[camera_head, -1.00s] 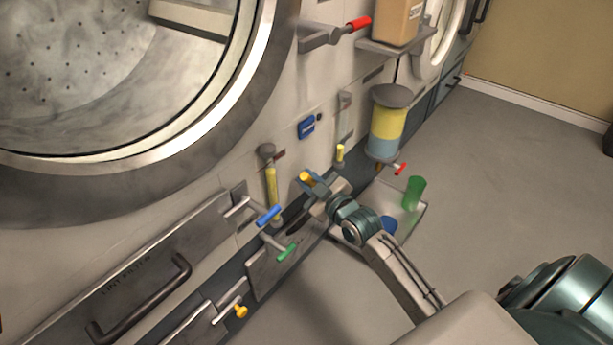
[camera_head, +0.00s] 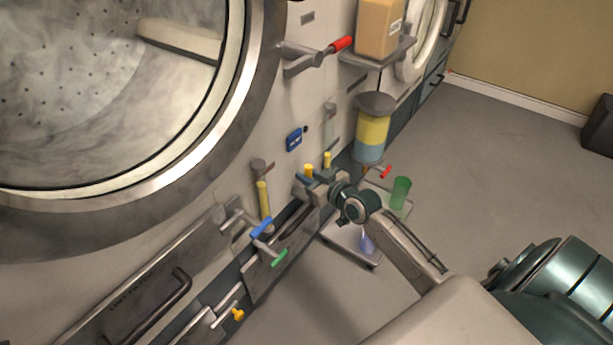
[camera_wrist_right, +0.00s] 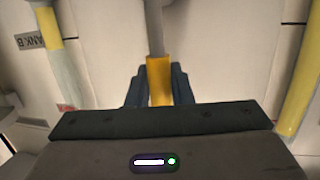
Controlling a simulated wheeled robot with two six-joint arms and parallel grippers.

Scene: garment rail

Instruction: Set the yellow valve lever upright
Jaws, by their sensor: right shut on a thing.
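The yellow valve lever (camera_head: 308,170) shows at the low part of the machine front, its yellow end standing out of my right gripper (camera_head: 312,179). In the right wrist view, the lever's yellow sleeve (camera_wrist_right: 159,82) sits between the two dark fingers, with its grey stem running up to the top edge. My right gripper is shut on the sleeve. In that view the lever looks nearly in line with the picture's vertical. The lever's pivot is hidden in the head view. My left gripper is not in view.
Yellow gauge tubes stand left (camera_head: 264,198) and right (camera_head: 327,160) of the lever. Blue (camera_head: 261,228) and green (camera_head: 279,258) handles stick out to the left. A yellow-blue dispenser (camera_head: 371,135) and a green cup (camera_head: 400,192) are to the right. Open floor lies right.

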